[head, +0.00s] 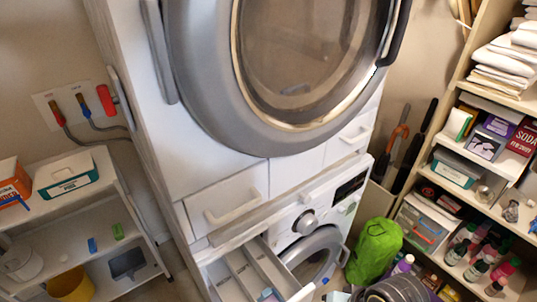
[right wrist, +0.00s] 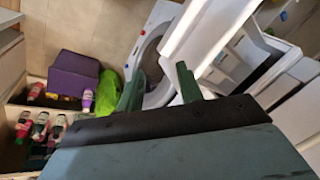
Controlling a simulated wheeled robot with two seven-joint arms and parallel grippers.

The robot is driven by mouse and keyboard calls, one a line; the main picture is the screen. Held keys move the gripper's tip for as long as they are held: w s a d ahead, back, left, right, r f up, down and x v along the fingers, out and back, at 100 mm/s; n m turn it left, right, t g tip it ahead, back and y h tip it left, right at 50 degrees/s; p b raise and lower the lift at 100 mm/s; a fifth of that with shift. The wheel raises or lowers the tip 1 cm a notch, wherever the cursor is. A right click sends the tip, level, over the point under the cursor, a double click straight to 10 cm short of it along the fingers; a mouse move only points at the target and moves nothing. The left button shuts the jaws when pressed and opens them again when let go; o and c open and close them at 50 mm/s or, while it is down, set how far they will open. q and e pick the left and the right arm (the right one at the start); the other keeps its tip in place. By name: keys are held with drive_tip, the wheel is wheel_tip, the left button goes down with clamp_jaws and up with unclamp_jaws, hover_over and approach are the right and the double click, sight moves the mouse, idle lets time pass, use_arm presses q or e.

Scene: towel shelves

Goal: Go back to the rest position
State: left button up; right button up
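My right gripper (right wrist: 157,86) shows in the right wrist view. Its two dark green fingers stand apart, with nothing between them. Beyond the fingers are the lower white washing machine (right wrist: 152,48) and the bright green bag (right wrist: 108,88). Neither gripper shows in the head view, and my left gripper is in no frame.
The stacked machines (head: 205,150) fill the middle, with a detergent drawer (head: 255,272) pulled out. A low white shelf (head: 60,228) stands left. A tall shelf (head: 425,150) with towels (head: 505,62) and bottles stands right. The green bag (head: 374,252) lies between.

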drive_tip(key=s+d+r+n+t+h, duration=0.1)
drive_tip(key=s+d+n+h, duration=0.25)
drive_tip(key=s+d, duration=0.4)
wheel_tip(320, 180, down, 28)
drive_tip(key=d+g+b, duration=0.1)
drive_tip(key=b, duration=0.5)
use_arm(q)
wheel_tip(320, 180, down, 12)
drive_tip(key=b, duration=0.5)
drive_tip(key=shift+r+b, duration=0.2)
drive_tip(key=shift+b, duration=0.1)
use_arm(e)
drive_tip(key=s+d+f, duration=0.1)
drive_tip(key=s+f, duration=0.7)
drive_tip(key=f, duration=0.3)
drive_tip(key=s+d+f+g, duration=0.1)
drive_tip(key=s+d+f, duration=0.1)
drive_tip(key=s+f, duration=0.7)
wheel_tip(320, 180, down, 3)
drive_tip(key=shift+r, duration=0.2)
drive_tip(key=shift+d+n, duration=0.1)
drive_tip(key=shift+n, duration=0.15)
